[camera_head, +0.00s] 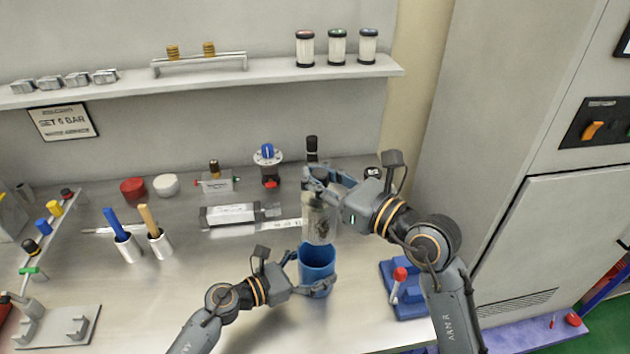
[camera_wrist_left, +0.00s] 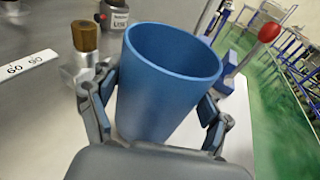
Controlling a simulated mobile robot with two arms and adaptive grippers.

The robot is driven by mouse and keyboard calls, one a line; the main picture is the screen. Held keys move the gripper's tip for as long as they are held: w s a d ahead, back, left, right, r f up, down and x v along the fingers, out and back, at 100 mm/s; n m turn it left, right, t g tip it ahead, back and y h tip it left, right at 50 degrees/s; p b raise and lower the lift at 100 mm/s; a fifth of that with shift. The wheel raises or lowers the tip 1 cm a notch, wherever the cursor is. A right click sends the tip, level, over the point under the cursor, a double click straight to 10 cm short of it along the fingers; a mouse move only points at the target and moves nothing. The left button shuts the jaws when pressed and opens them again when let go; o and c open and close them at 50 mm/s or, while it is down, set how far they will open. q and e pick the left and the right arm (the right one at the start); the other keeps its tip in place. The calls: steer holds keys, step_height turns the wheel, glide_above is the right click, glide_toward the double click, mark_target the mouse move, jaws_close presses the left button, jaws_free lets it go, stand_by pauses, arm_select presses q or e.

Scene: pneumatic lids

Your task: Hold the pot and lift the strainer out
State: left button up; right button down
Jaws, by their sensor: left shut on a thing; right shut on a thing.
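The blue pot (camera_head: 317,262) stands on the metal bench in the head view. My left gripper (camera_head: 308,287) is shut on the pot, with one finger on each side. In the left wrist view the pot (camera_wrist_left: 165,85) sits between the fingers of my left gripper (camera_wrist_left: 155,120), and its visible inside looks empty. The strainer (camera_head: 320,222), a clear cylinder with a dark part inside, hangs upright just above the pot's opening. My right gripper (camera_head: 325,185) is shut on the strainer's upper part and partly hides it.
A blue block with a red-knobbed lever (camera_head: 400,275) stands right of the pot. A grey cylinder (camera_head: 230,214) and a pale ruler strip (camera_head: 285,224) lie behind. Cups with blue (camera_head: 115,225) and tan handles (camera_head: 150,222) stand left.

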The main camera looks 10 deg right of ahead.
arm_select(q)
steer(key=o, duration=1.1)
steer(key=shift+c, duration=0.2)
steer(key=v, duration=1.2)
